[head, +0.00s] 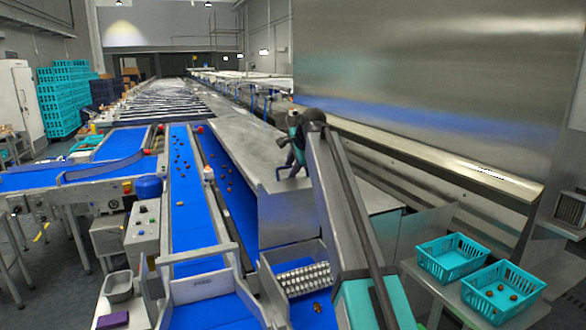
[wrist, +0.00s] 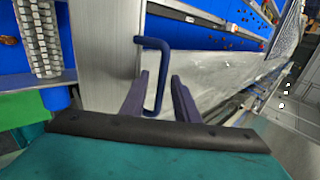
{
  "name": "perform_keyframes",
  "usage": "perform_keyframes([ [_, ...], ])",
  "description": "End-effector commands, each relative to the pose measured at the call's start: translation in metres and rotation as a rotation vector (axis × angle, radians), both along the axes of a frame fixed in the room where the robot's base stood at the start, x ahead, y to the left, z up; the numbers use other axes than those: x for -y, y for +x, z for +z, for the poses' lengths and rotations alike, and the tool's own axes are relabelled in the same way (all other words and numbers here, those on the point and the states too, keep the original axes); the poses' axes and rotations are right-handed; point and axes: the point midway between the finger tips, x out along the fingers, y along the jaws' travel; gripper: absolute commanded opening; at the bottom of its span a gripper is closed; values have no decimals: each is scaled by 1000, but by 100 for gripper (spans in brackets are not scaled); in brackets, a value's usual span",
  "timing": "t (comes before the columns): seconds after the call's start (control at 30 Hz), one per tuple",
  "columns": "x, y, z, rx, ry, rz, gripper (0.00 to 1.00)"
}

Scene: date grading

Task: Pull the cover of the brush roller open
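The brush roller's cover is a grey metal housing (head: 285,212) right of the blue belts; a pale metal face of it shows in the wrist view (wrist: 103,55). A dark blue bent-bar handle (wrist: 153,42) stands out from it. My gripper (wrist: 160,92) is open, with its two dark fingers apart and the handle's bar reaching down between them. I see no clear grip on the bar. In the head view my gripper (head: 292,165) is at the cover's top edge, partly hidden by my arm. The ridged brush roller (head: 304,279) shows in front of the cover, also at upper left in the wrist view (wrist: 41,38).
Blue belts (head: 190,205) carrying dates run along the left of the cover. Two turquoise baskets (head: 453,257) (head: 502,292) stand on a table at lower right. A metal tray (head: 118,287) is at lower left. A large steel wall is at right.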

Motion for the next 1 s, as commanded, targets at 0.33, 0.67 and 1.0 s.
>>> perform_keyframes([
  [0.33,4,-13,14,2,1,0,28],
  [0.67,13,-39,47,2,0,1,28],
  [1.0,24,-66,82,2,0,-2,28],
])
